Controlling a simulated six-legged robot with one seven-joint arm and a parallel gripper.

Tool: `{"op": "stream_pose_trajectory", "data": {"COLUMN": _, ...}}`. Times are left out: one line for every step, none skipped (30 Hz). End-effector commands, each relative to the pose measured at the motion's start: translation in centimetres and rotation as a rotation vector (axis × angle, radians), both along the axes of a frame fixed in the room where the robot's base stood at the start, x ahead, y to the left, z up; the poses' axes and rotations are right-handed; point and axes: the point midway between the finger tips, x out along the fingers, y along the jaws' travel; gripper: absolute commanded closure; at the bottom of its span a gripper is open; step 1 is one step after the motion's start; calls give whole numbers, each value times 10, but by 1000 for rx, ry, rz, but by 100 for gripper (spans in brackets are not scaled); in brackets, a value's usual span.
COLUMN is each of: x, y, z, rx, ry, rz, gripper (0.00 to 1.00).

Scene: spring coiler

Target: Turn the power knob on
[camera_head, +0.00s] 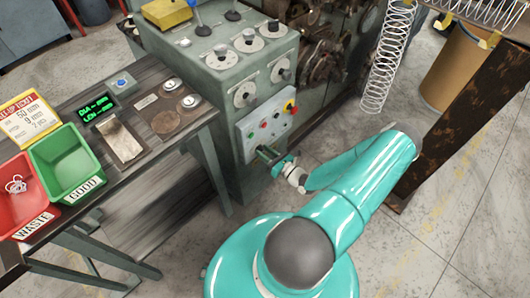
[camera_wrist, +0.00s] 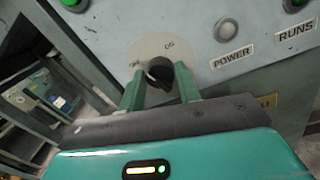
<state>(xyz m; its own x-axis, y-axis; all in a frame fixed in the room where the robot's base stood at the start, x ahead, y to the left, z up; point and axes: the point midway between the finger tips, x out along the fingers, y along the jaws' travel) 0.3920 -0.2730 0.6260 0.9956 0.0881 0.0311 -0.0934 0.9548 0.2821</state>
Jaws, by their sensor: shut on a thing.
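The black power knob (camera_wrist: 159,72) sits on a pale round plate (camera_wrist: 143,49) on the grey panel in the wrist view. Small marks stand at the plate's left and upper right, seemingly OFF and ON. I cannot tell clearly which one the knob points to. My gripper (camera_wrist: 161,80) is shut on the knob, with one green finger at each side. A POWER label (camera_wrist: 232,57) and an unlit whitish lamp (camera_wrist: 226,29) are to its right. In the head view my gripper (camera_head: 272,157) is at the lower part of the machine's front panel and hides the knob.
The panel (camera_head: 250,133) also carries a red button on yellow (camera_head: 290,106). A workbench (camera_head: 150,85) with a green GOOD bin (camera_head: 67,160) and a red WASTE bin (camera_head: 22,200) stands left. A hanging spring (camera_head: 386,65) and a rusty post (camera_head: 465,120) are right.

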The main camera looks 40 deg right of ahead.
Motion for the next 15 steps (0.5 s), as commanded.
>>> {"op": "stream_pose_trajectory", "data": {"x": 0, "y": 0, "z": 0, "rx": 43, "ry": 2, "rz": 1, "gripper": 90}}
{"op": "stream_pose_trajectory", "data": {"x": -1, "y": 0, "z": -1, "rx": 71, "ry": 3, "rz": 0, "gripper": 90}}
{"op": "stream_pose_trajectory", "data": {"x": -1, "y": 0, "z": -1, "rx": 109, "ry": 4, "rz": 0, "gripper": 90}}
{"op": "stream_pose_trajectory", "data": {"x": -1, "y": 0, "z": -1, "rx": 138, "ry": 5, "rz": 0, "gripper": 90}}
{"op": "stream_pose_trajectory", "data": {"x": -1, "y": 0, "z": -1, "rx": 166, "ry": 6, "rz": -1, "gripper": 90}}
{"op": "stream_pose_trajectory", "data": {"x": -1, "y": 0, "z": -1, "rx": 205, "ry": 7, "rz": 0, "gripper": 90}}
{"op": "stream_pose_trajectory", "data": {"x": -1, "y": 0, "z": -1, "rx": 233, "ry": 8, "rz": 0, "gripper": 90}}
{"op": "stream_pose_trajectory", "data": {"x": -1, "y": 0, "z": -1, "rx": 261, "ry": 9, "rz": 0, "gripper": 90}}
{"op": "stream_pose_trajectory", "data": {"x": -1, "y": 0, "z": -1, "rx": 299, "ry": 9, "rz": 0, "gripper": 90}}
{"op": "stream_pose_trajectory", "data": {"x": -1, "y": 0, "z": -1, "rx": 328, "ry": 9, "rz": 0, "gripper": 90}}
{"op": "stream_pose_trajectory", "data": {"x": -1, "y": 0, "z": -1, "rx": 357, "ry": 10, "rz": 0, "gripper": 90}}
{"op": "stream_pose_trajectory", "data": {"x": -1, "y": 0, "z": -1, "rx": 395, "ry": 11, "rz": 0, "gripper": 90}}
{"op": "stream_pose_trajectory", "data": {"x": -1, "y": 0, "z": -1, "rx": 423, "ry": 12, "rz": -1, "gripper": 90}}
{"op": "stream_pose_trajectory", "data": {"x": -1, "y": 0, "z": -2, "rx": 451, "ry": 13, "rz": 0, "gripper": 90}}
{"op": "stream_pose_trajectory", "data": {"x": -1, "y": 0, "z": -2, "rx": 490, "ry": 15, "rz": -1, "gripper": 90}}
